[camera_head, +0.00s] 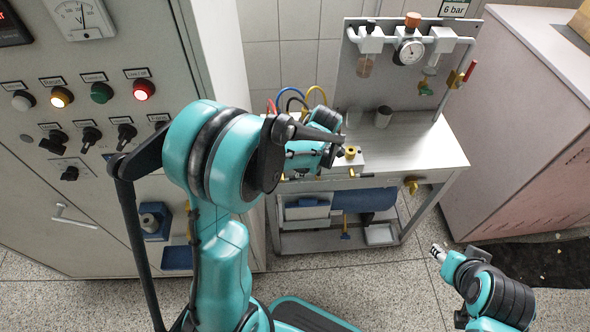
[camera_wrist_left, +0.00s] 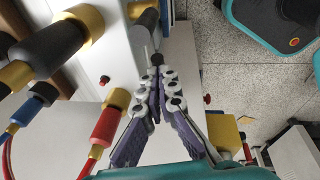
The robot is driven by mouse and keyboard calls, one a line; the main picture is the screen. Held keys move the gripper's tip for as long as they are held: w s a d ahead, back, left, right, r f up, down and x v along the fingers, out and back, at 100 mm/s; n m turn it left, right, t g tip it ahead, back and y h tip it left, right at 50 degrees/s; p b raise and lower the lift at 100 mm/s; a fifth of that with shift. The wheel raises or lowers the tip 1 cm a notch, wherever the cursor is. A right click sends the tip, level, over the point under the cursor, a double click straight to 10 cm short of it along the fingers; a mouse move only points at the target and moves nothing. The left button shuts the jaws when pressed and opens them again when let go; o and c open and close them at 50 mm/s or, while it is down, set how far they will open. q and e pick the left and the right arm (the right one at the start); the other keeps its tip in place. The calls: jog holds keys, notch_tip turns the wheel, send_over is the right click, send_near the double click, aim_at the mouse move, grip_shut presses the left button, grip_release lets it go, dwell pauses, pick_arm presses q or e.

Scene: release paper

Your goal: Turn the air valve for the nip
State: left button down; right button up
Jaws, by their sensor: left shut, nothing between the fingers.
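A pale block with brass fittings (camera_head: 350,154) sits on the bench, partly behind my left arm. In the left wrist view, a white block (camera_wrist_left: 118,45) carries coloured parts: a red one (camera_wrist_left: 105,128), a blue one (camera_wrist_left: 38,98) and a large grey one (camera_wrist_left: 45,52). A grey cylinder with a brass ring (camera_wrist_left: 143,14) lies just beyond the fingertips. I cannot tell which part is the nip's air valve; no label is readable. My left gripper (camera_wrist_left: 157,80) is shut and empty, beside the block, tips close to a dark stem. My right gripper (camera_head: 437,251) is low at right, its jaws unclear.
A control cabinet (camera_head: 110,215) with buttons and switches stands left. A large pale cabinet (camera_head: 520,120) stands right. Speckled floor (camera_head: 390,285) is open in front.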

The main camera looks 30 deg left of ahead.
pick_arm(q)
jog(key=shift+w+d+f+b, duration=0.25)
jog(key=shift+d+f, duration=0.1)
jog(key=shift+f, duration=0.2)
jog(key=shift+w+d+f+b, duration=0.25)
jog(key=shift+d+f, duration=0.1)
jog(key=shift+f, duration=0.2)
jog(key=v, duration=1.2)
jog(key=s+d+r+m+t+h, duration=0.1)
jog(key=s+m+t, duration=0.2)
jog(key=s+m, duration=0.4)
jog(key=s+d+m+t+h, duration=0.1)
jog(key=s+m+t, duration=0.3)
jog(key=m, duration=1.4)
jog(key=shift+s+d+r+m+h, duration=0.3)
jog(key=shift+s+r+m+h, duration=0.15)
jog(key=shift+s, duration=1.4)
jog(key=c, duration=2.3)
grip_release()
jog(key=shift+f, duration=0.1)
